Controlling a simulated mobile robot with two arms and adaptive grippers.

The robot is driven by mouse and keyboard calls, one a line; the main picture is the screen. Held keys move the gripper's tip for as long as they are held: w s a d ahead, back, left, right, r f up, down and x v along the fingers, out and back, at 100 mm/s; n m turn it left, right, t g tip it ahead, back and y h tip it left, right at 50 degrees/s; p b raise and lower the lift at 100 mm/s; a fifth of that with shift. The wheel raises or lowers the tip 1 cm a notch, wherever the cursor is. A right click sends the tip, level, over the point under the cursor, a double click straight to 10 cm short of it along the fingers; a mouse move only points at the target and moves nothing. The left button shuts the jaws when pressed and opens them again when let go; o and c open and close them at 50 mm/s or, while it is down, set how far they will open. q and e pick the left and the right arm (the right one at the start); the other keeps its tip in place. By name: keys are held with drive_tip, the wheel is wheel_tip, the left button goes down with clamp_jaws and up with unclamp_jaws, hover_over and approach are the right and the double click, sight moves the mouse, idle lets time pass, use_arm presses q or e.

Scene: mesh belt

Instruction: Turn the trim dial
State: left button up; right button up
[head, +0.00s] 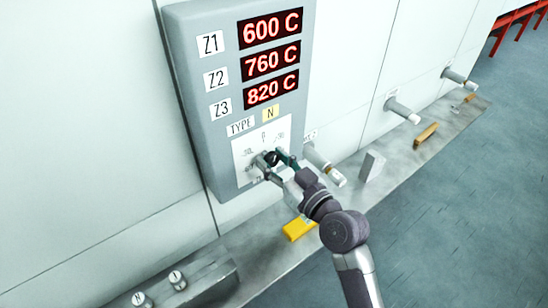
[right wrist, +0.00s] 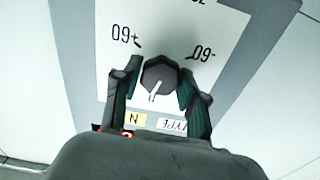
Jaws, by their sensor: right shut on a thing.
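The trim dial (right wrist: 160,76) is a dark round knob with a white pointer line, on a white plate (right wrist: 90,50) with printed marks including "+60" and "-60". In the right wrist view the pointer runs from the knob's middle toward the bottom of the picture, tipped slightly left. My right gripper (right wrist: 158,82) has one finger on each side of the knob and is shut on it. In the head view my right gripper (head: 274,160) reaches the lower part of the grey panel (head: 185,60) and partly hides the dial. My left gripper is not in view.
Red displays (head: 270,60) above the dial read 600 C, 760 C and 820 C, beside labels Z1, Z2 and Z3. A "TYPE N" label (head: 241,127) sits just above the plate. Pale cylinders (head: 403,110) stick out of the wall at right. A yellow block (head: 298,229) lies on the ledge below.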

drive_tip(key=m+p, duration=0.1)
drive_tip(key=m, duration=0.3)
drive_tip(key=shift+r+m+p, duration=0.1)
drive_tip(key=shift+m+p, duration=0.2)
drive_tip(key=shift+p, duration=0.1)
drive_tip(key=shift+w+m+p, duration=0.1)
drive_tip(key=shift+m+p, duration=0.2)
drive_tip(key=shift+m, duration=1.6)
drive_tip(key=o, duration=1.2)
drive_tip(key=shift+c, duration=0.2)
drive_tip(key=shift+d, duration=0.1)
drive_tip(key=shift+s+d, duration=0.2)
drive_tip(key=shift+s, duration=0.1)
drive_tip(key=v, duration=1.1)
